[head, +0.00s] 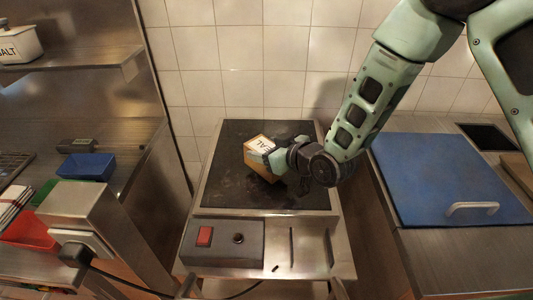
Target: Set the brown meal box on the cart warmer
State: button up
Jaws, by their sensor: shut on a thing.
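The brown meal box (262,170) has a white top label with dark letters. It is over the middle of the black top of the cart warmer (232,188), tilted in the picture. My gripper (278,158) comes from the right and is shut on the box. My wrist hides the box's right side. I cannot tell whether the box's underside touches the black surface. The warmer's front panel has a red switch (205,236) and a dark knob (238,238).
A blue board (430,175) with a metal handle (472,208) lies on the counter at right. At left are a steel shelf with a salt container (18,42), a blue tray (86,167) and a red tray (28,232). The black surface around the box is clear.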

jog(key=shift+f, duration=1.25)
jog(key=shift+f, duration=0.15)
jog(key=o, duration=1.2)
jog(key=shift+c, duration=0.2)
